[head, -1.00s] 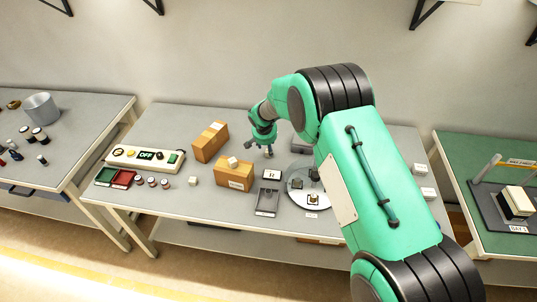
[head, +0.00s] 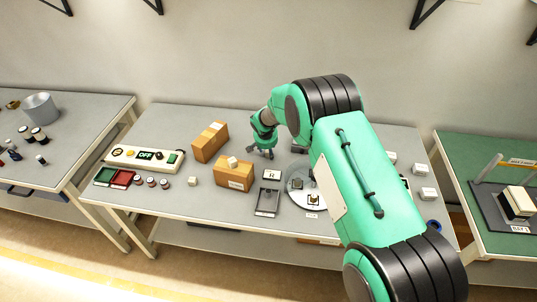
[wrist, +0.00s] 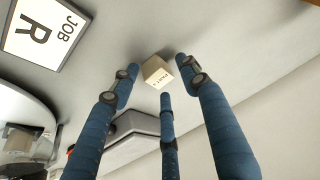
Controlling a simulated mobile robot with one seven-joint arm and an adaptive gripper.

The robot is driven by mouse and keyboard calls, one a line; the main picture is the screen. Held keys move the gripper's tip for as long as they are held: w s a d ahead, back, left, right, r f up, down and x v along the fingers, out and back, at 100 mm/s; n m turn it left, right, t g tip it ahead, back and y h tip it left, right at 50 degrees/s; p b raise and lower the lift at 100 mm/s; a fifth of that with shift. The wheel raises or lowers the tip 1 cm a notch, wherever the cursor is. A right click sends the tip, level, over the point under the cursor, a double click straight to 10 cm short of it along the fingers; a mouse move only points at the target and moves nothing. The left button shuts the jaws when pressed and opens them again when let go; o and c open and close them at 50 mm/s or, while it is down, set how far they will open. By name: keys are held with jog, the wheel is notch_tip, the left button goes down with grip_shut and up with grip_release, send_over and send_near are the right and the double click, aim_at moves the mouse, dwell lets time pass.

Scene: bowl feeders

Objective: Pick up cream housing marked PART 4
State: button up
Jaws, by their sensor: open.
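A small cream housing (wrist: 157,72) sits on the grey table top in the wrist view, with small dark lettering on its side that looks like PART but is hard to read fully. My gripper (wrist: 160,85) has three blue fingers spread apart around the view of the housing, with nothing held between them.
A JOB R sign (wrist: 42,32) lies beside the housing. A round plate (head: 297,196) is to the right. Another cream block (head: 193,181) stands front left.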

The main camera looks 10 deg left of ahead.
jog(key=c, duration=1)
jog(key=shift+o, duration=0.2)
notch_tip(320, 180, up, 10)
jog(key=p, duration=0.1)
dwell(0.5)
